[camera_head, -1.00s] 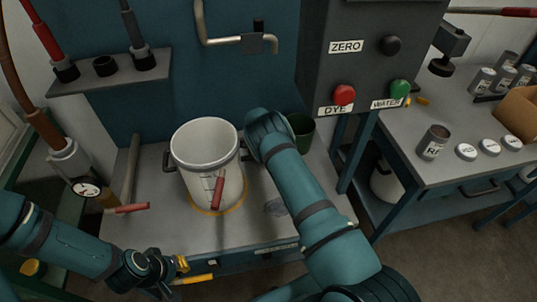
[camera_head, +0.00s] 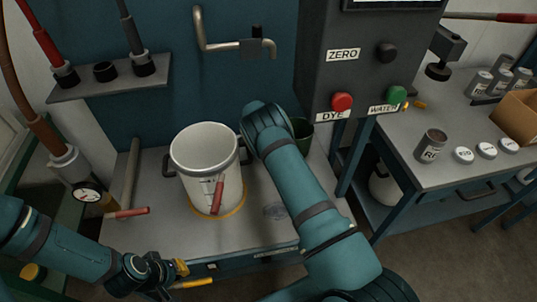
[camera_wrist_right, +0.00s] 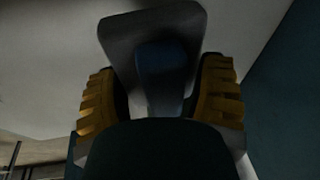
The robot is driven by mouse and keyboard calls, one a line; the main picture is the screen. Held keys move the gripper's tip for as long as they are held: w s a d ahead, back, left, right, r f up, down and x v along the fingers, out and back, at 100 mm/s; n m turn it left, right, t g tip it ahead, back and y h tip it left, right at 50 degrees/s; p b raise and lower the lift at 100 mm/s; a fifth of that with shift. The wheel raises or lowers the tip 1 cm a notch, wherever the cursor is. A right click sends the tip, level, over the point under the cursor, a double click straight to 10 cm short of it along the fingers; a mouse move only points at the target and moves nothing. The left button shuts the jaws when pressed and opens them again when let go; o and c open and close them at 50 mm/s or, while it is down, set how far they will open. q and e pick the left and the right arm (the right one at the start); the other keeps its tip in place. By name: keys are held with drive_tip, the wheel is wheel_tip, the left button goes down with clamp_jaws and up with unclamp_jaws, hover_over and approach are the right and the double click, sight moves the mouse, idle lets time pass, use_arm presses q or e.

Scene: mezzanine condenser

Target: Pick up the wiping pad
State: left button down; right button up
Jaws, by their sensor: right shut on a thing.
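The wiping pad (camera_wrist_right: 115,38) shows in the right wrist view as a grey rounded plate with a dark blue grip block (camera_wrist_right: 162,75) on it. My right gripper (camera_wrist_right: 162,90), with yellow ridged fingers, is shut on this block from both sides. I cannot tell whether the pad touches a surface. In the head view my right forearm hides the right gripper and the pad. My left gripper (camera_head: 187,275) is at the bench's front edge, its yellow fingertips apart and nothing between them.
A white pot (camera_head: 205,170) with a red-handled tool stands on the grey bench (camera_head: 160,235). A green cup (camera_head: 303,133) is behind my right arm. A control box (camera_head: 370,60) with red and green buttons hangs above. A side table with cans and lids stands at right.

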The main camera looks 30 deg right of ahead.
wheel_tip(320, 180, up, 14)
drive_tip(key=p, duration=0.2)
drive_tip(key=o, duration=0.6)
drive_tip(key=c, duration=0.9)
